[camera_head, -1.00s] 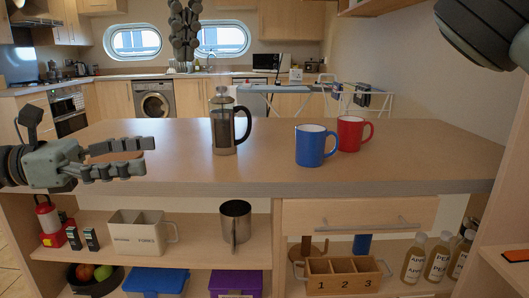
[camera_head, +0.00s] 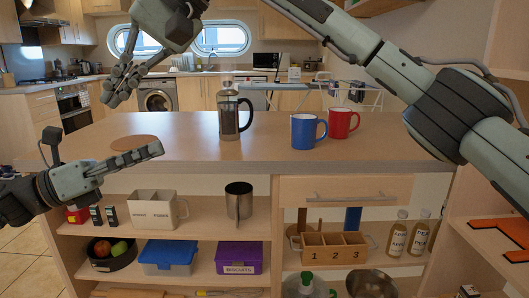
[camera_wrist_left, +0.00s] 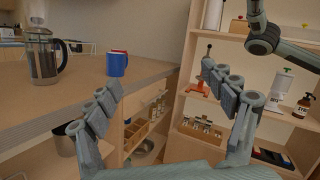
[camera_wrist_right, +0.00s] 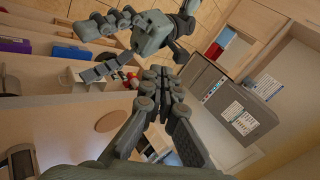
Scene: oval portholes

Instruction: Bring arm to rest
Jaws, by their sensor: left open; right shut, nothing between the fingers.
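My left gripper (camera_head: 156,150) reaches in from the left of the head view, in front of the table's left front edge, pointing right. In the left wrist view its fingers (camera_wrist_left: 168,88) are spread apart with nothing between them. My right arm (camera_head: 350,45) crosses the top of the head view from the right. My right gripper (camera_head: 113,95) hangs at the upper left, fingers pointing down-left, above and beyond the left one. In the right wrist view its fingers (camera_wrist_right: 160,80) are together and empty, and the left gripper (camera_wrist_right: 125,40) shows at the top.
The wooden table (camera_head: 200,158) carries a round mat (camera_head: 134,142), a French press (camera_head: 230,115), a blue mug (camera_head: 306,132) and a red mug (camera_head: 340,124). Shelves below hold a steel mug (camera_head: 238,200), bins and bottles. A side shelf (camera_head: 460,235) stands at right.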

